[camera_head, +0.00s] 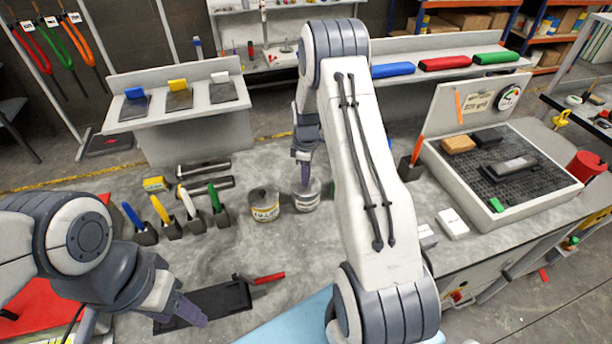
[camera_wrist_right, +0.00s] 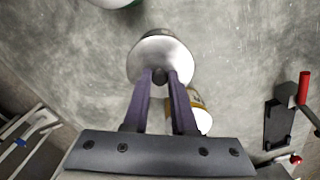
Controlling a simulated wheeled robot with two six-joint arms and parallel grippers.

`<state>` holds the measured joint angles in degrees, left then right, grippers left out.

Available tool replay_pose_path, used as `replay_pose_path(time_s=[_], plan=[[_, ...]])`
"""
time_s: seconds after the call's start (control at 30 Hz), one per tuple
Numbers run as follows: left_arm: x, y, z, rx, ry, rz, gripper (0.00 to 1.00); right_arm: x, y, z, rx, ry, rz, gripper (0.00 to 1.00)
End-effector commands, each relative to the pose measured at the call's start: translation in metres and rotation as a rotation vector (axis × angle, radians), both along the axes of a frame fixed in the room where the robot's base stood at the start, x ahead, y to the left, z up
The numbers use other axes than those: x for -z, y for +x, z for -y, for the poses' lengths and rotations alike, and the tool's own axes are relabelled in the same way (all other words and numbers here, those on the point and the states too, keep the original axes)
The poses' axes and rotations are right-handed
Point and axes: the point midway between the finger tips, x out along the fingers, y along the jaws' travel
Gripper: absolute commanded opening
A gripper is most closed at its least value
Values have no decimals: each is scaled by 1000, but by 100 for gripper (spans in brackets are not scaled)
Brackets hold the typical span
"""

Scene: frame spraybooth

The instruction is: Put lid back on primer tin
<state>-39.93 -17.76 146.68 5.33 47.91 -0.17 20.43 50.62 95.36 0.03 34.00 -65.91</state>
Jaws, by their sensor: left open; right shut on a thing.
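My right gripper (camera_head: 304,180) points down over a grey tin (camera_head: 306,202) on the bench. In the right wrist view its fingers (camera_wrist_right: 160,78) are shut on the small dark knob of a round pale lid (camera_wrist_right: 152,58). The lid is at the tin's top; I cannot tell whether it is seated or just above the rim. A second tin (camera_head: 264,208) with a yellow label stands to its left, and it also shows in the right wrist view (camera_wrist_right: 200,118). Labels are too small to read. My left gripper (camera_head: 180,308) is open over the front left of the bench, away from the tins.
A black tray (camera_head: 215,302) and a red-handled tool (camera_head: 265,278) lie in front. Bench between tins and tray is clear.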

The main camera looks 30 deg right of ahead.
Motion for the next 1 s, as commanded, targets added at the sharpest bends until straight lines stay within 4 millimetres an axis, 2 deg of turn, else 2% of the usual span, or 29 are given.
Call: replay_pose_path(time_s=[0.87,0.9,0.97,1.0], plan=[[2,0,0,0,0,0,58,2,0,0,0,0,0,0],[2,0,0,0,0,0,58,2,0,0,0,0,0,40],[2,0,0,0,0,0,58,2,0,0,0,0,0,60],[2,0,0,0,0,0,58,2,0,0,0,0,0,60]])
